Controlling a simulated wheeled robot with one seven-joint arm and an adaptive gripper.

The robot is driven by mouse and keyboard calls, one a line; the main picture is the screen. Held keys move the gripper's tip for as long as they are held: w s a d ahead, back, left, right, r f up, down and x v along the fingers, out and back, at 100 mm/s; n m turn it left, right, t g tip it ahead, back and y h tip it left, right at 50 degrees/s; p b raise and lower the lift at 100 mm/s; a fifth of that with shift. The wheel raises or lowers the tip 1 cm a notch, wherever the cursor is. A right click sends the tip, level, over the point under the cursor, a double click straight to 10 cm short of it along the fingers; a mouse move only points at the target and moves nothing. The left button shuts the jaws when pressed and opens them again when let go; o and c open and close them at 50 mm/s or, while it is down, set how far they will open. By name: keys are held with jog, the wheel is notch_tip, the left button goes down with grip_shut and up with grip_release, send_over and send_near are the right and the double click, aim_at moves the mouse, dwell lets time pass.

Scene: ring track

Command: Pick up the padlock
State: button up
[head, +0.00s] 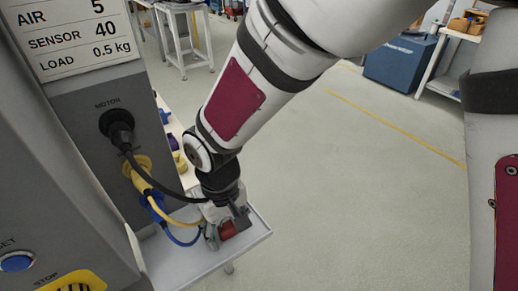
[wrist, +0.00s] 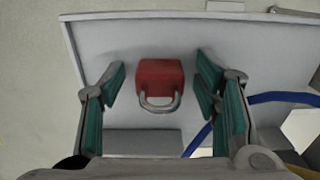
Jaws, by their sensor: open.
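The padlock (wrist: 160,80) has a red body and a silver shackle. In the wrist view it lies on a light grey shelf (wrist: 120,34), with its shackle toward the bottom of the picture. My gripper (wrist: 160,82) is open, with its teal-padded fingers on either side of the padlock and a visible gap on both sides. In the head view the padlock (head: 228,230) shows as a red patch beside my gripper (head: 226,228), partly hidden by the fingers. The shelf (head: 255,240) shows there too.
A grey machine panel (head: 75,130) stands close at the left. Black, yellow and blue cables (head: 180,238) run from it near my gripper. A blue cabinet (head: 400,62) stands at the back right. The floor right of the shelf is clear.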

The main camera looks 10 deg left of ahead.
jog(key=c, duration=1.3)
jog(key=shift+o, duration=0.2)
jog(key=shift+r, duration=0.1)
